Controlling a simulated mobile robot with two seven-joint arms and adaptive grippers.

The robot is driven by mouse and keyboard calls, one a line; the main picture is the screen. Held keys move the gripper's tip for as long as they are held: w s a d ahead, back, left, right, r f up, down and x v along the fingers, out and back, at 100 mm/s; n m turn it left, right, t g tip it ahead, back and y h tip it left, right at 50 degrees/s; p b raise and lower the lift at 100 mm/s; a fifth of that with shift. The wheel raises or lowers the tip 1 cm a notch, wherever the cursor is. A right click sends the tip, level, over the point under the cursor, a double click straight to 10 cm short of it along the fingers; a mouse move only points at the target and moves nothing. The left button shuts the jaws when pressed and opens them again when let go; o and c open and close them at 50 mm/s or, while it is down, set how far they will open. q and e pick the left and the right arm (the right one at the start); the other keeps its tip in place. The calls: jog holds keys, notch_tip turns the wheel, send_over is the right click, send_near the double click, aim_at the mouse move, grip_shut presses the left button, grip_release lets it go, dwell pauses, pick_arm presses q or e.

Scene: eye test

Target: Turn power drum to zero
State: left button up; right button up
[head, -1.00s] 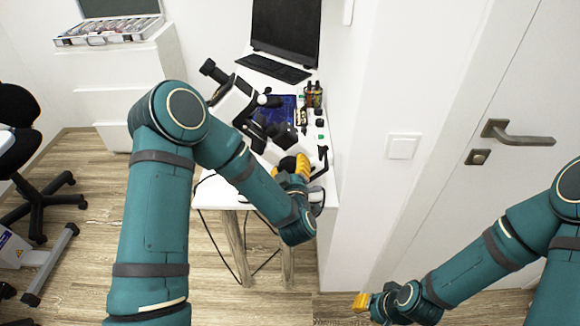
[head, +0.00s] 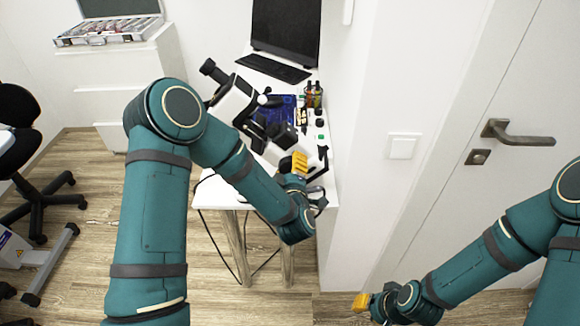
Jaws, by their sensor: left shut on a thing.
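A black and white lens-measuring instrument (head: 234,103) stands tilted on the white table (head: 217,193). My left arm crosses in front of its lower part. My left gripper (head: 298,161), with yellow fingers, is at the near side of the instrument, above the table's near end. It is shut on what looks like the power drum, which the fingers and arm mostly hide. The drum's scale cannot be read. My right gripper (head: 361,302) is low at the bottom, right of the table and away from the instrument. Its fingers are too small to judge.
A dark monitor (head: 286,27) and keyboard (head: 273,68) are at the table's back. Small bottles (head: 313,96) and a blue mat (head: 272,108) lie beside the instrument. A white wall borders the table's right. An office chair (head: 40,190) stands at left.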

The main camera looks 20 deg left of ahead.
pick_arm(q)
jog(key=o, duration=1.2)
jog(key=shift+o, duration=0.2)
jog(key=shift+s+d, duration=0.1)
jog(key=shift+s, duration=0.05)
jog(key=v, duration=1.1)
jog(key=shift+s+d, duration=0.15)
jog(key=shift+s, duration=0.2)
jog(key=s+d+f+m+g+h, duration=0.25)
jog(key=f+m+g+h, duration=0.4)
jog(key=f, duration=0.75)
jog(key=s+f+m+g+h, duration=0.3)
jog(key=s+f+m+g, duration=0.3)
jog(key=s+g, duration=0.2)
jog(key=shift+s+d+f+m, duration=0.15)
jog(key=shift+s+f+m, duration=0.2)
jog(key=shift+s, duration=0.6)
